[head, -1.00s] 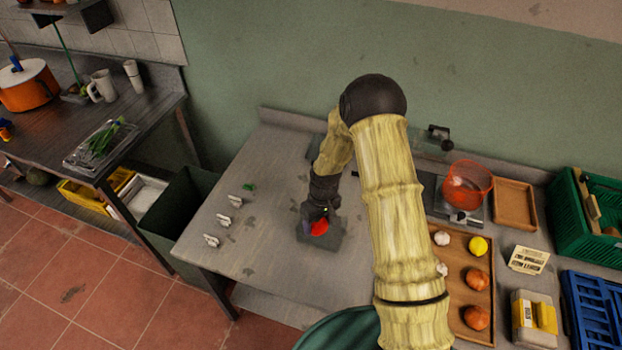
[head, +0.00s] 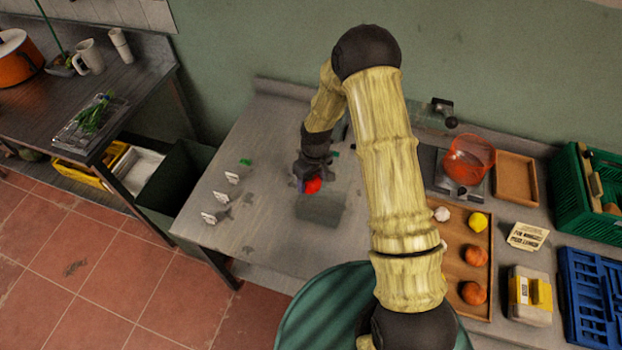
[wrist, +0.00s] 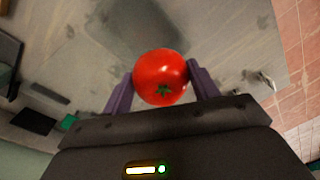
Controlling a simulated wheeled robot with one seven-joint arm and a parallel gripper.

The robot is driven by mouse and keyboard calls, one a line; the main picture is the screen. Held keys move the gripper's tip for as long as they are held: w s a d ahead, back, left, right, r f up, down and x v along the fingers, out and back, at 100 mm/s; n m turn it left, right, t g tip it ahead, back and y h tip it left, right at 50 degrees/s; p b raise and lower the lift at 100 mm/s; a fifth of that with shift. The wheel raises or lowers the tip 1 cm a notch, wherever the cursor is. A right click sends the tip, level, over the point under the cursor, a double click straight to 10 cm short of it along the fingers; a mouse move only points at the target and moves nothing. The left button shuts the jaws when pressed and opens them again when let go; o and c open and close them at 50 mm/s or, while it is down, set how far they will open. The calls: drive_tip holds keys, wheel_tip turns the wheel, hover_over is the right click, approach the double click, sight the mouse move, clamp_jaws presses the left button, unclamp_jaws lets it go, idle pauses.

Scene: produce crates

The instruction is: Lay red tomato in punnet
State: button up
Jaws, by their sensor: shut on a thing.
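The red tomato (head: 313,186) is held in my gripper (head: 309,181) above the grey worktop (head: 265,215). In the wrist view the tomato (wrist: 160,73), with its green calyx, sits between the two purple fingers of my gripper (wrist: 162,84), which are shut on it from both sides. A dark rectangular patch (head: 322,208) lies just in front of the tomato on the worktop. It also shows in the wrist view (wrist: 135,32), beyond the tomato. I cannot tell if it is a mat or a shallow container. I cannot make out a punnet for certain.
Several small pale pieces (head: 214,216) stand along the worktop's left side. A wooden tray (head: 482,297) with produce, a red bowl on a scale (head: 468,160), a green crate (head: 565,200) and a blue crate (head: 600,290) are at right. A dark bin (head: 175,185) stands left.

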drive_tip(key=shift+f+b, duration=3.9)
drive_tip(key=shift+f, duration=1.6)
drive_tip(key=shift+f+b, duration=0.45)
drive_tip(key=shift+f, duration=0.15)
drive_tip(key=o, duration=0.8)
drive_tip(key=shift+c, duration=0.2)
drive_tip(key=c, duration=0.3)
drive_tip(key=shift+r, duration=0.15)
drive_tip(key=shift+r+p, duration=3.05)
drive_tip(key=shift+r, duration=1.6)
